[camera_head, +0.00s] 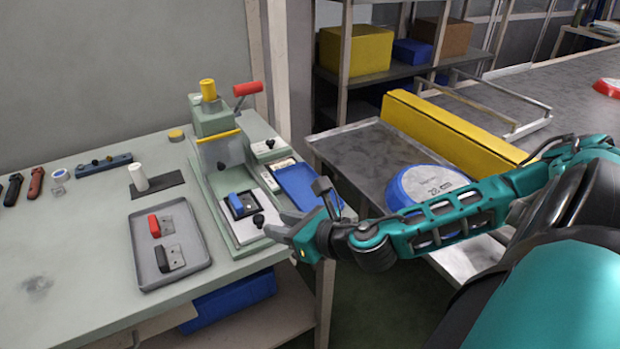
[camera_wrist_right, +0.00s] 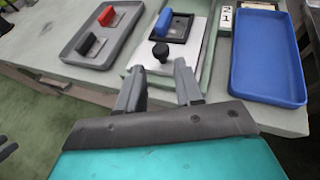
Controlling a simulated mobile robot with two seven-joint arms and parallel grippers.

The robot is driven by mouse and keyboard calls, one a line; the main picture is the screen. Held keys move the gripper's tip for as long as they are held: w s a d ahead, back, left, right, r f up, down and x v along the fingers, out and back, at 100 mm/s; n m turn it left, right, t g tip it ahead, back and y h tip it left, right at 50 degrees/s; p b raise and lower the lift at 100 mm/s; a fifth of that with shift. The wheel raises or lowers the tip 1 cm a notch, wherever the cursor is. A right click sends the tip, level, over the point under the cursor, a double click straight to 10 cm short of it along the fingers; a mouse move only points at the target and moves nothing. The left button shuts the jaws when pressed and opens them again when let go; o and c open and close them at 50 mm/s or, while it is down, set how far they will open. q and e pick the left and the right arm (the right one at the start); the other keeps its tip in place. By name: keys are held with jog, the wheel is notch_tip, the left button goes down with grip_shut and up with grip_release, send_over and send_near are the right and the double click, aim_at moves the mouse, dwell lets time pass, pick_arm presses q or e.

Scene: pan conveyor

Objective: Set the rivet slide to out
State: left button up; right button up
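The rivet press (camera_head: 212,120) stands on the table, with a yellow-capped top and a red-ended lever (camera_head: 247,89). Its pale slide plate (camera_head: 243,230) lies in front of it, with a black knob (camera_head: 258,220) at the near end. On the plate sits a black nest holding a blue-handled part (camera_head: 241,204). In the right wrist view the knob (camera_wrist_right: 160,52) is just ahead of my right gripper (camera_wrist_right: 160,85). That gripper's fingers are apart with nothing between them. In the head view my right gripper (camera_head: 285,226) is beside the knob, at the table's edge.
A grey tray (camera_head: 143,235) with red-handled and black-handled parts lies left of the slide. A blue tray (camera_head: 297,186) lies to its right. A white cylinder (camera_head: 138,177) stands behind the grey tray. A blue pan (camera_head: 405,192) sits on the conveyor side, beneath my arm.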

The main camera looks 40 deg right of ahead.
jog(key=v, duration=0.8)
jog(key=shift+s, duration=0.15)
